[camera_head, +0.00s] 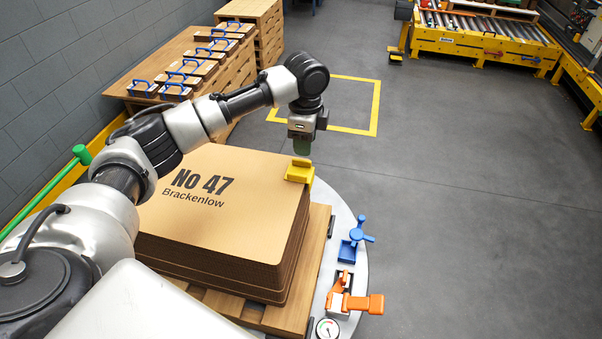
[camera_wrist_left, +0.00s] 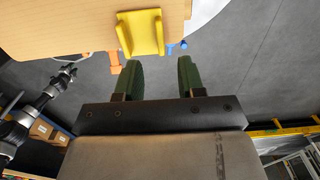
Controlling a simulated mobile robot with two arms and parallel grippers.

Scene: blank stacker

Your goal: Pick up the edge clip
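The yellow edge clip (camera_head: 300,171) sits on the far right corner of a stack of brown cardboard sheets (camera_head: 225,215) printed "No 47 Brackenlow". It also shows in the left wrist view (camera_wrist_left: 141,33), at the top and a little left of centre. My left gripper (camera_head: 302,148) points down just above the clip in the head view. In the left wrist view its two green fingers (camera_wrist_left: 161,78) are wide apart with nothing between them, and the clip lies beyond the fingertips.
The stack rests on a wooden pallet (camera_head: 318,232) on a round grey turntable (camera_head: 352,217). A blue knob (camera_head: 361,230), an orange clamp (camera_head: 360,303) and a dial gauge (camera_head: 327,328) stand on its right rim. A wooden bench (camera_head: 120,88) holds blue-handled blocks. Floor to the right is clear.

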